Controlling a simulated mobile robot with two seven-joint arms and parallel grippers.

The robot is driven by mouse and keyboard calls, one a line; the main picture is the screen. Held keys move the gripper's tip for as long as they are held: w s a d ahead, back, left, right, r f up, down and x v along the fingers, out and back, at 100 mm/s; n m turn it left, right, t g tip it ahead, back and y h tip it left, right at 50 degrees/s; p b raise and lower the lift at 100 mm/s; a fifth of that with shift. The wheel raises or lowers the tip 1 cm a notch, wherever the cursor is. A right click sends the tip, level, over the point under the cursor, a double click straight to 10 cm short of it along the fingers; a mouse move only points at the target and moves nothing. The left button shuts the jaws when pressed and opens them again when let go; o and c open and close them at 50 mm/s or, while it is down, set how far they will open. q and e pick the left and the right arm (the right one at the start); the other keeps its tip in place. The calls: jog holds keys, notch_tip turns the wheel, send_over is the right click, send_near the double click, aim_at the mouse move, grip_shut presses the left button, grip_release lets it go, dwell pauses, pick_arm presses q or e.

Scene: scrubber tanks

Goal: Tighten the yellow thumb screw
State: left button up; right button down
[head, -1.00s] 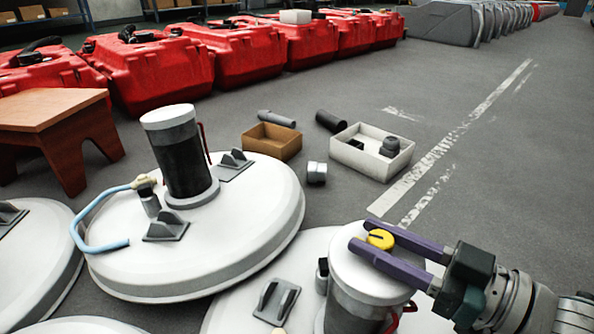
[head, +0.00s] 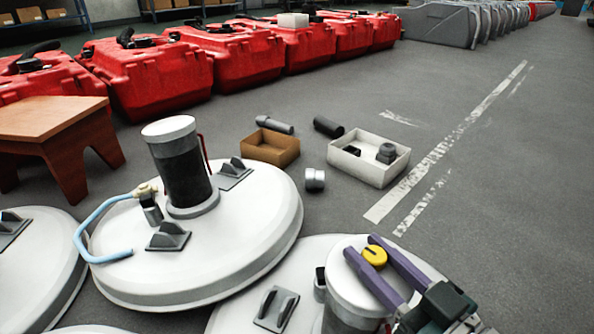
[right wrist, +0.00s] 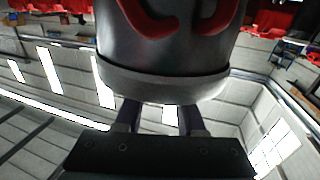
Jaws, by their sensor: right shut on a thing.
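The yellow thumb screw (head: 374,257) sits on the white top of the near cylinder (head: 350,285) at the lower right of the head view. My right gripper (head: 372,252) has its two purple fingers on either side of the screw and is shut on it. In the right wrist view the fingers (right wrist: 158,118) run up behind the cylinder's rim (right wrist: 165,85), and their tips and the screw are hidden there. My left gripper is not in view.
The cylinder stands on a white round tank lid (head: 255,262). Another lidded tank (head: 115,225) with a blue hose (head: 88,235) is to its left. A white box (head: 375,172), a brown box (head: 270,150) and a wooden stool (head: 45,120) stand on the floor. The floor at right is clear.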

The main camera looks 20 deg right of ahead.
jog(key=c, duration=0.5)
grip_release()
jog(key=s+d+p, duration=0.1)
jog(key=s+p, duration=0.1)
jog(key=s, duration=0.8)
jog(key=shift+d, duration=0.1)
jog(key=shift+w+r+p, duration=0.1)
jog(key=shift+p, duration=0.2)
